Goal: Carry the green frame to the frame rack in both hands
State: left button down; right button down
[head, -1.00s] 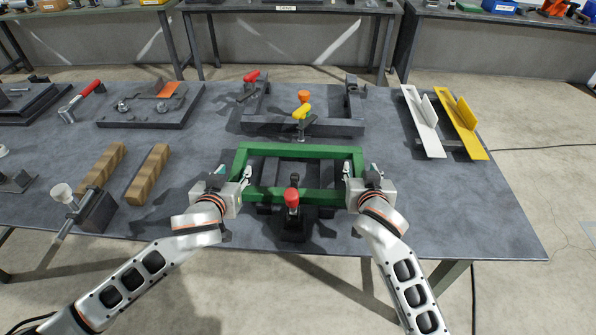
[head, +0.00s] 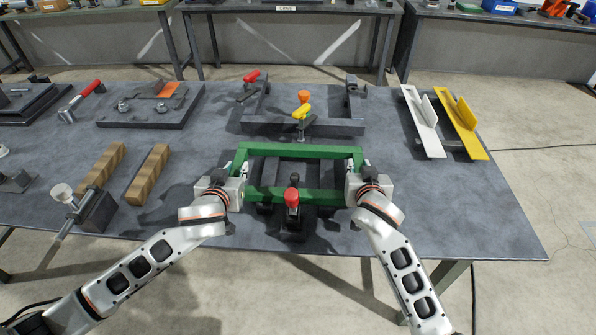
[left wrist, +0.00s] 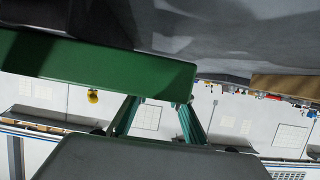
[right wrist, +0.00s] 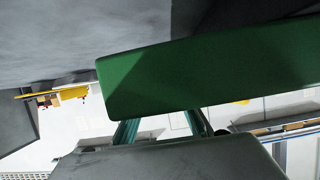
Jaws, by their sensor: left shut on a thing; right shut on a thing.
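The green frame (head: 300,150) is a rectangle of square bars near the front middle of the table in the head view. It sits over a dark fixture with a red-handled clamp (head: 292,198) at its front bar. My left gripper (head: 240,172) is shut on the frame's left side bar, and my right gripper (head: 358,172) is shut on its right side bar. A green bar fills much of the left wrist view (left wrist: 100,65) and the right wrist view (right wrist: 200,70), partly hiding the fingers. I cannot tell which object is the frame rack.
Behind the frame stands a dark fixture (head: 270,127) with red, orange and yellow handles. White (head: 422,125) and yellow (head: 460,125) angle pieces lie at right. Wooden blocks (head: 148,174) and a grey clamp (head: 92,210) are at left. The table's right front is clear.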

pick_arm(q)
jog(key=shift+w+r, duration=0.1)
jog(key=shift+r, duration=0.2)
pick_arm(e)
jog(key=shift+w+r, duration=0.1)
jog(key=shift+r, duration=0.15)
pick_arm(q)
jog(key=shift+r, duration=0.1)
pick_arm(e)
jog(key=shift+r, duration=0.1)
